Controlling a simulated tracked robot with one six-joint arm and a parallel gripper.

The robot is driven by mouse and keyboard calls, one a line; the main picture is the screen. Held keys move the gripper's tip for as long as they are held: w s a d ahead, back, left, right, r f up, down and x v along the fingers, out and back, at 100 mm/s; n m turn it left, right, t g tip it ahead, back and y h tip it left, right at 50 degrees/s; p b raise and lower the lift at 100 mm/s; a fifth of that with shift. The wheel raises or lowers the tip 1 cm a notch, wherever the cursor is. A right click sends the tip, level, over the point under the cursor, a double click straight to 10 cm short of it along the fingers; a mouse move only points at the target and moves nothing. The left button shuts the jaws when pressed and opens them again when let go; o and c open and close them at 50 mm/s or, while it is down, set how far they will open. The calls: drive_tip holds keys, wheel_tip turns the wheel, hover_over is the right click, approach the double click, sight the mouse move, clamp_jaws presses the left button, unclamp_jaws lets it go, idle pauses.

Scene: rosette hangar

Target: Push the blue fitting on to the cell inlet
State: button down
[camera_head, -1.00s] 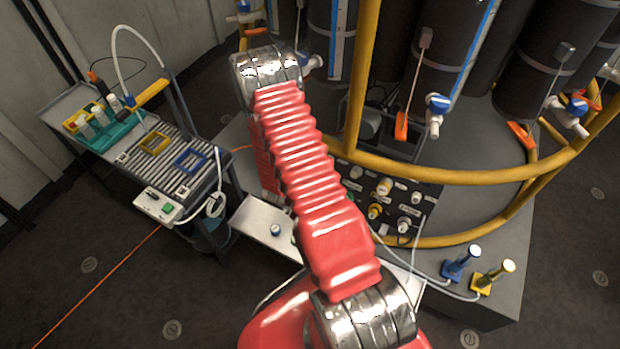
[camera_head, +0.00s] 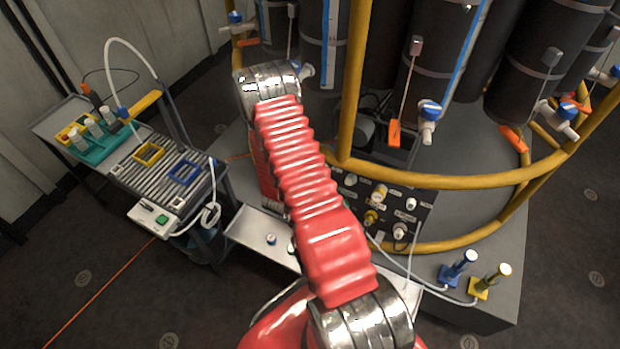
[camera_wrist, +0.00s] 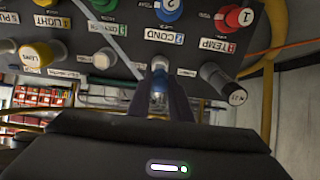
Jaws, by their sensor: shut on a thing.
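In the wrist view my gripper (camera_wrist: 158,84) points at the control panel (camera_wrist: 105,68), its two dark fingers shut on the blue fitting (camera_wrist: 157,97). The fitting shows as a narrow blue piece between the fingers. A pale round port (camera_wrist: 160,64) lies right beyond its end, partly hidden by the fingers; I take it for the cell inlet, but its label is not readable. I cannot tell whether the fitting touches the port or sits on it. In the head view my red arm hides the gripper and the fitting.
In the head view a yellow rail (camera_head: 440,181) curves above the panel. Blue (camera_head: 456,267) and yellow (camera_head: 490,281) posts stand right; a cart (camera_head: 165,212) stands left.

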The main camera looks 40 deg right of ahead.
drive_tip(key=shift+x, duration=1.5)
drive_tip(key=shift+w+d+f, duration=0.1)
drive_tip(key=shift+d, duration=0.1)
idle(1.4)
drive_tip(key=c, duration=1.5)
unclamp_jaws()
drive_tip(key=shift+c, duration=0.2)
drive_tip(key=v, duration=1.3)
drive_tip(key=shift+a, duration=0.3)
